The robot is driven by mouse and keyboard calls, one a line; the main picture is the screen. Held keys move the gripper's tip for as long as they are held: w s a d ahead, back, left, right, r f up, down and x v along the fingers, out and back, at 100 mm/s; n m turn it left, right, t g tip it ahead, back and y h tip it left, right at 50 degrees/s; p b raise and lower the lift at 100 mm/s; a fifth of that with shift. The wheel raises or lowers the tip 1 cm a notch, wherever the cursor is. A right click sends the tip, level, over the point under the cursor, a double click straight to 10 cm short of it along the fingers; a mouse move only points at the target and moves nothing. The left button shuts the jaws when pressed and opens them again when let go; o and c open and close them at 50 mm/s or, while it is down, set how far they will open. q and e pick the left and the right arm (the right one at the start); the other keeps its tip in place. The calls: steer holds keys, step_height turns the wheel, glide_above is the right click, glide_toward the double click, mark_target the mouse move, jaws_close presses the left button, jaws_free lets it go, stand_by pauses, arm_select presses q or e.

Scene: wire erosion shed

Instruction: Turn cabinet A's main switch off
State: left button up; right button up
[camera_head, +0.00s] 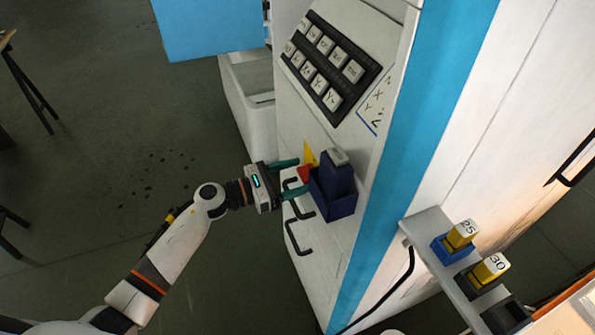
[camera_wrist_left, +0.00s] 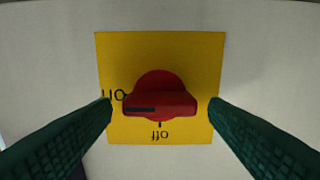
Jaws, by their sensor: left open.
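The main switch is a red rotary knob (camera_wrist_left: 160,98) on a yellow plate (camera_wrist_left: 200,55), on the pale cabinet front (camera_head: 350,25). In the left wrist view its bar lies level, with the black mark at its left end, beside the "on" label (camera_wrist_left: 112,96). The "off" label (camera_wrist_left: 160,134) is below the knob; both labels appear upside down. The red knob (camera_head: 304,174) also shows in the head view, partly hidden. My left gripper (camera_head: 291,178) is open at the cabinet front. Its green fingers stand either side of the knob, with visible gaps. My right gripper is not in view.
A dark blue holder (camera_head: 335,192) sits just right of the switch, close to my left gripper. A black key panel (camera_head: 331,65) is above, black handles (camera_head: 298,235) below. A shelf (camera_head: 430,225) with yellow tags (camera_head: 461,234) stands at right. The floor at left is open.

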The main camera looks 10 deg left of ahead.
arm_select(q)
steer(key=shift+w+d, duration=0.25)
steer(key=shift+d, duration=0.1)
steer(key=shift+c, duration=0.3)
steer(key=c, duration=0.9)
steer(key=shift+c, duration=0.2)
